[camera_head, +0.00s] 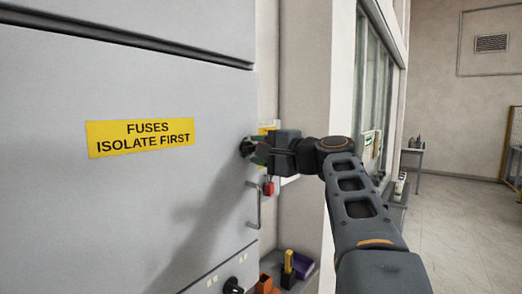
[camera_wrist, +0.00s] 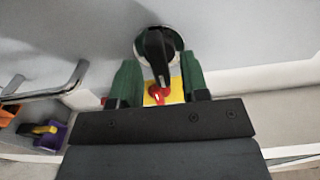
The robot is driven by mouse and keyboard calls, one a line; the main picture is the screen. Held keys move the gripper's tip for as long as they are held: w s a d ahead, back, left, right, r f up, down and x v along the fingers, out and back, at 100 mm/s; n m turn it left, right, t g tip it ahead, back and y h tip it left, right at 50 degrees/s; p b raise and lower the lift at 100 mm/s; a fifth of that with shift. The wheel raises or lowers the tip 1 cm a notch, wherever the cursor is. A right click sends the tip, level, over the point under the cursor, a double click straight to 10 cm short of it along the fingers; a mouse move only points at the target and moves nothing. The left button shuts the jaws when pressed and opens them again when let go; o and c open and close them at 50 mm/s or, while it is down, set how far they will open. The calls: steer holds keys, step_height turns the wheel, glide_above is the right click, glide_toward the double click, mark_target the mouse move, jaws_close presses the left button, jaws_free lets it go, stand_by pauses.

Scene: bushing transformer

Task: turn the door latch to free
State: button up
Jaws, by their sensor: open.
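The door latch is a black turn knob on a round pale base (camera_head: 246,147), at the right edge of the grey cabinet door (camera_head: 90,210). In the wrist view the black knob (camera_wrist: 159,52) stands near upright in the picture, its lower end leaning slightly right. My gripper (camera_head: 258,151) is at the latch, with its green fingers open. In the wrist view the fingers of my gripper (camera_wrist: 160,72) lie on either side of the knob's lower end, with gaps visible. In the head view the gripper hides part of the knob.
A metal bar handle (camera_head: 257,206) is below the latch; it also shows at left in the wrist view (camera_wrist: 50,90). A red item (camera_head: 269,188) hangs beside it. Another black knob (camera_head: 233,286) is lower down. A yellow label (camera_head: 140,137) marks the door.

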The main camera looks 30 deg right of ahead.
steer(key=shift+s, duration=0.1)
steer(key=b+v, duration=0.3)
steer(key=v, duration=1)
steer(key=shift+s+d, duration=0.15)
steer(key=shift+s, duration=0.15)
